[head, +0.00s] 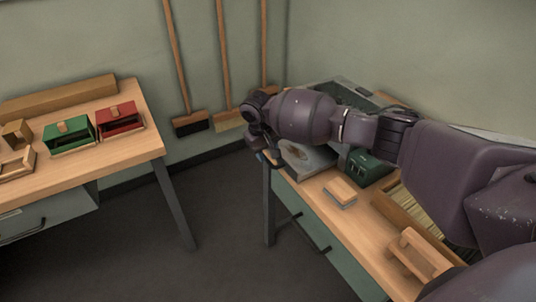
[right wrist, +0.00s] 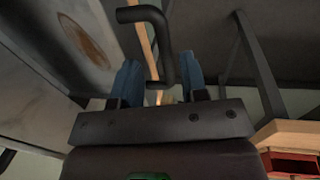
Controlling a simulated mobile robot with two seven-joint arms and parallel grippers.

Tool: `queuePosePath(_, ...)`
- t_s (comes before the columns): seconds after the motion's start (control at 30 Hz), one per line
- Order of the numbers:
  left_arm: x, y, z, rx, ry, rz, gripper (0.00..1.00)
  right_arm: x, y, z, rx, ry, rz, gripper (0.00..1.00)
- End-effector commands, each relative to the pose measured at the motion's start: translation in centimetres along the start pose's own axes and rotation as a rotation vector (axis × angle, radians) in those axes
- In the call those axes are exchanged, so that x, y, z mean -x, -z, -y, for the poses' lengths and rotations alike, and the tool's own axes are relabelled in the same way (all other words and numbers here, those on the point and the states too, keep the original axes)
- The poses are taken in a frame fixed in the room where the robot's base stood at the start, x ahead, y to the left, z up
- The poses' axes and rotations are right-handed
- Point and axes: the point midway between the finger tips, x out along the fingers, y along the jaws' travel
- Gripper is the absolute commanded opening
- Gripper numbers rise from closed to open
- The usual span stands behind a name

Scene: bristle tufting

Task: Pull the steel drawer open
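A grey steel surface with a brown oval patch (head: 309,160) is beside the gripper and also shows in the wrist view (right wrist: 75,28). Which part is the steel drawer's front is unclear, and the arm covers much there. My left gripper is out of view.
The right bench (head: 318,190) carries a dark green box (head: 367,167), a small wooden block (head: 340,190) and a wooden handle piece (head: 417,254). Below are green drawer fronts. The left bench (head: 125,150) holds green (head: 69,135) and red (head: 119,118) boxes. Floor between is clear.

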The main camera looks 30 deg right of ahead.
Motion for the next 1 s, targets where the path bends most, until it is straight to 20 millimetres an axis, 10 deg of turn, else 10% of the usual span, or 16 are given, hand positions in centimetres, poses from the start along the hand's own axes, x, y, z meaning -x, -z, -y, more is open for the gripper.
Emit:
queuePosePath(0.4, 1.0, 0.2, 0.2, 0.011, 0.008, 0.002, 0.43, 7.6, 0.1, 0.0, -0.001, 0.001, -0.006, 0.40)
queuePosePath(1.0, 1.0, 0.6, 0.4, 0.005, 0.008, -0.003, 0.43, 8.9, 0.0, 0.0, 0.000, 0.000, -0.002, 0.40)
